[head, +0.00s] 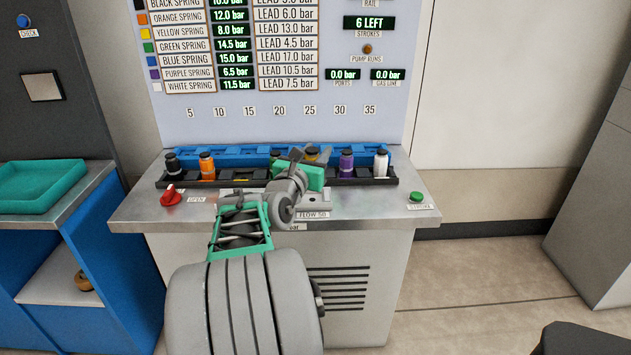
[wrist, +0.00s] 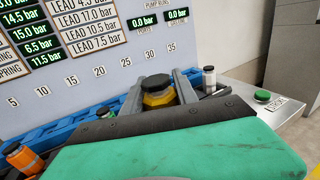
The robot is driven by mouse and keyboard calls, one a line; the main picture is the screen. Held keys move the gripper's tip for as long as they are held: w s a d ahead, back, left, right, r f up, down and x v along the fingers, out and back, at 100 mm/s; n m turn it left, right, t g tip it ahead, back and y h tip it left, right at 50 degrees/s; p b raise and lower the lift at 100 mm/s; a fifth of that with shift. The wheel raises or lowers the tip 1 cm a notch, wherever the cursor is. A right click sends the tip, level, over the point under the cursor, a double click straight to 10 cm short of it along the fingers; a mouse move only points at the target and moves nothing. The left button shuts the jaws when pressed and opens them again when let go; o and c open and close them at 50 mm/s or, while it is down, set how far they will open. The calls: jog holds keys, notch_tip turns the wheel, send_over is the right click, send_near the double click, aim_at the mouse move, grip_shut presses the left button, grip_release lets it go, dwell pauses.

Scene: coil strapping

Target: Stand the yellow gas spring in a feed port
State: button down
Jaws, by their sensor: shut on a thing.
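The yellow gas spring (wrist: 158,98), with a black cap, stands upright between the two fingers of my gripper (wrist: 160,93) in the wrist view. The fingers are shut on it. In the head view only its top (head: 312,153) shows above my green gripper body, in line with the row of springs in the dark rack. I cannot tell whether its lower end is still in the rack. The feed ports are not clearly visible; my arm covers the middle of the steel bench, where a metal block (head: 316,197) shows in part.
The dark rack (head: 362,182) holds black (head: 172,163), orange (head: 207,165), purple (head: 346,162) and white (head: 381,162) springs. Blue rails run behind. A red knob (head: 171,195) and green button (head: 416,197) flank the bench (head: 150,213). The readout panel (head: 290,120) stands behind.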

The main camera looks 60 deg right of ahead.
jog(key=shift+w+d+f+b, duration=0.3)
jog(key=shift+d+f, duration=0.4)
jog(key=shift+f, duration=0.75)
jog(key=shift+w+d+f+b, duration=0.35)
jog(key=shift+d+f, duration=0.3)
jog(key=shift+f, duration=0.75)
jog(key=shift+w+d+f+b, duration=0.3)
jog(key=shift+d+f, duration=0.4)
jog(key=shift+f, duration=0.75)
jog(key=shift+f, duration=0.1)
jog(key=c, duration=0.9)
grip_release()
jog(key=shift+f, duration=0.1)
jog(key=shift+c, duration=0.2)
jog(key=shift+a, duration=0.3)
jog(key=s+a, duration=0.1)
jog(key=a, duration=1)
jog(key=shift+a+p, duration=0.25)
jog(key=shift+p, duration=0.1)
